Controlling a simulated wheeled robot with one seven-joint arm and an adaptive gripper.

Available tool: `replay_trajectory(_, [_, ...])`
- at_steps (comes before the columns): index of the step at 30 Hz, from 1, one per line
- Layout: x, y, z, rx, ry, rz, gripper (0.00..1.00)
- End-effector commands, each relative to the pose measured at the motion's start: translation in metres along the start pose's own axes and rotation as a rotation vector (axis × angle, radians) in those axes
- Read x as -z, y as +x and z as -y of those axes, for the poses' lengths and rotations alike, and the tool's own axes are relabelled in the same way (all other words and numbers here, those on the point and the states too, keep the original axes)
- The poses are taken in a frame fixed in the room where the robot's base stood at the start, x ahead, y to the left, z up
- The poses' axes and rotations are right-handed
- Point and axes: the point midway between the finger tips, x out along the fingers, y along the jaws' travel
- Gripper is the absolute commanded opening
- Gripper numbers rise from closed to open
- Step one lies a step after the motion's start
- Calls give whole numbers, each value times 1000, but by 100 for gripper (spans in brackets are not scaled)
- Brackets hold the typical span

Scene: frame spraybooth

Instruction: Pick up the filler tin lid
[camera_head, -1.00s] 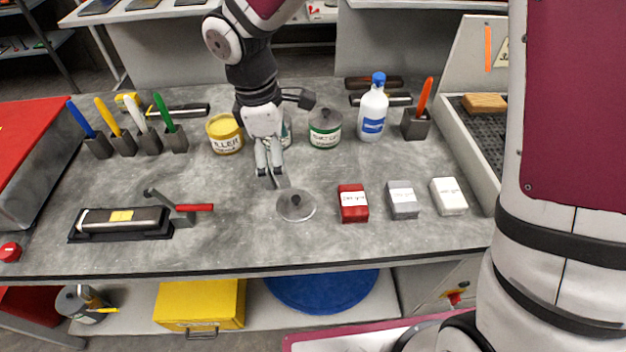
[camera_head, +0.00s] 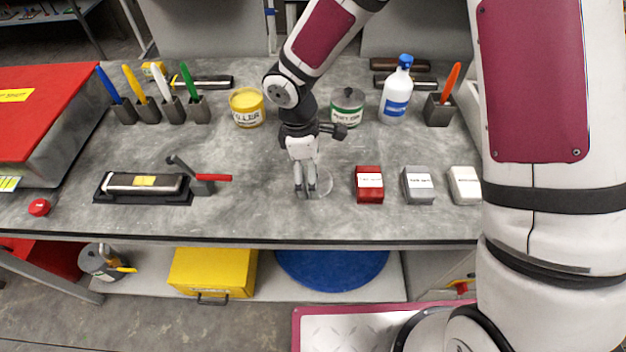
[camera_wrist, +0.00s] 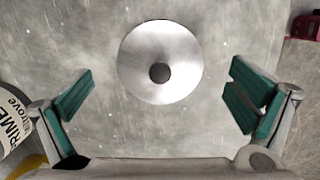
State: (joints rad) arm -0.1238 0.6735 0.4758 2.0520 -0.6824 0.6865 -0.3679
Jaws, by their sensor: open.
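The filler tin lid is a round, shiny grey metal disc with a dark knob in its middle. It lies flat on the grey bench, and in the wrist view the whole lid (camera_wrist: 160,45) shows between and ahead of my fingers. In the head view my gripper (camera_head: 306,193) hides most of the lid (camera_head: 326,184); only its right part shows. My gripper is open and empty, with its green-padded fingers (camera_wrist: 161,75) spread wider than the lid. It points down over the lid. The yellow filler tin (camera_head: 246,108) stands uncovered at the back left.
A red box (camera_head: 369,184), a grey box (camera_head: 417,185) and a white box (camera_head: 464,186) stand right of the lid. A green-labelled tin (camera_head: 347,107) and a white bottle (camera_head: 397,92) stand behind.

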Motion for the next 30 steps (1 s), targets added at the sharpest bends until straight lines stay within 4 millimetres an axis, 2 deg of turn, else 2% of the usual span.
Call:
replay_trajectory(4, [1,14,1,0,-2,0,100])
replay_trajectory(12, [1,16,0,-2,-1,-1,100])
replay_trajectory(19, [1,16,0,-2,-1,-1,48])
replay_trajectory(21, [0,16,0,-1,-1,-1,40])
replay_trajectory(30, [0,18,-1,-1,0,0,37])
